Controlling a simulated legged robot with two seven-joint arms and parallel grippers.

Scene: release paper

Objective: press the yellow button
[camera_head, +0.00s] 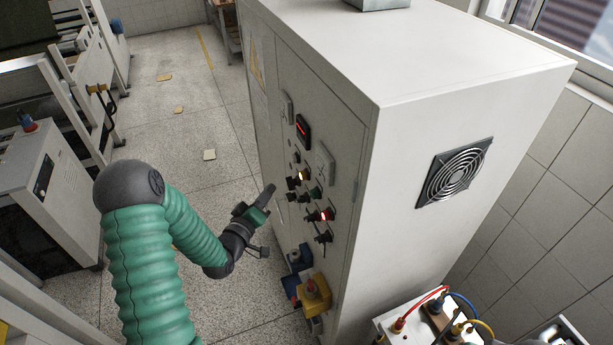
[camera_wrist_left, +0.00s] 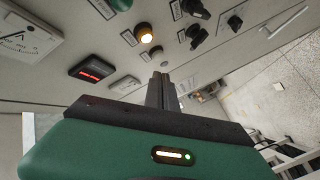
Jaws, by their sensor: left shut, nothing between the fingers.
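The yellow button (camera_wrist_left: 146,36) glows on the cabinet's control panel in the left wrist view. In the head view it is the lit yellow spot (camera_head: 302,176) among dark knobs. My left gripper (camera_head: 271,189) is shut and empty, its tips pointing at the panel, left of and slightly below the yellow button. The fingertips look apart from the yellow button. My right gripper is not in view.
A red digital display (camera_wrist_left: 90,73) and a green button (camera_wrist_left: 121,3) are on the panel nearby. A red lit button (camera_head: 326,214) sits lower. A yellow box (camera_head: 314,296) is below the panel. The floor left of the cabinet (camera_head: 470,90) is mostly clear.

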